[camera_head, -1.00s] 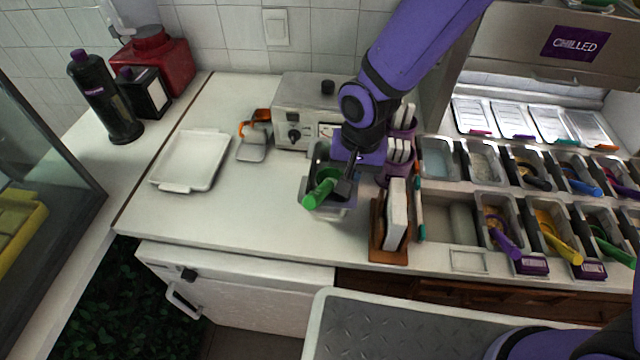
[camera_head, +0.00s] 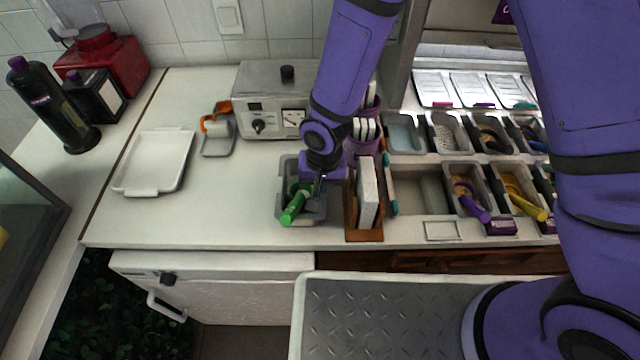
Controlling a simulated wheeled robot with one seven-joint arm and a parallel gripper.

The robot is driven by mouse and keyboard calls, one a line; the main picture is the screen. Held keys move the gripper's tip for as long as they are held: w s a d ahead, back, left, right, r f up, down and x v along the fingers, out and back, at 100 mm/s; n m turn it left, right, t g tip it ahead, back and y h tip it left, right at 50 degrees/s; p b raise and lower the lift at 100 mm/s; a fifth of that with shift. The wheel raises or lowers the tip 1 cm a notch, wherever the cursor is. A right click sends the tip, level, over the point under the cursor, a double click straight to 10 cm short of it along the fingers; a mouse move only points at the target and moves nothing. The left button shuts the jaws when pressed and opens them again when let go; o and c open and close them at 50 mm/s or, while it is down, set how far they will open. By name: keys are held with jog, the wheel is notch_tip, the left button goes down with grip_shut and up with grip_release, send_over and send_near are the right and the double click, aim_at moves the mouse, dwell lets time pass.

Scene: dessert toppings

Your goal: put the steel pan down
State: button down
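The steel pan (camera_head: 318,214) is a small grey metal tub in the middle of the counter, left of the brown rack. A green-handled scoop (camera_head: 294,208) lies in it, with its handle over the front left edge. My gripper (camera_head: 319,186) reaches down from above to the pan's right rim and looks shut on it. The wrist and fingers hide the pan's back right part. The pan looks level and at or very close to the counter top; I cannot tell whether its base touches.
A brown rack with a white slab (camera_head: 367,192) stands just right of the pan. A steel appliance (camera_head: 272,112) with a dial is behind. A white tray (camera_head: 151,186) lies left; the counter (camera_head: 225,205) between is clear. Topping pans (camera_head: 430,188) fill the right.

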jog(key=shift+f, duration=0.1)
jog(key=c, duration=1.4)
grip_release()
jog(key=shift+o, duration=0.2)
notch_tip(320, 180, up, 12)
jog(key=shift+d, duration=0.4)
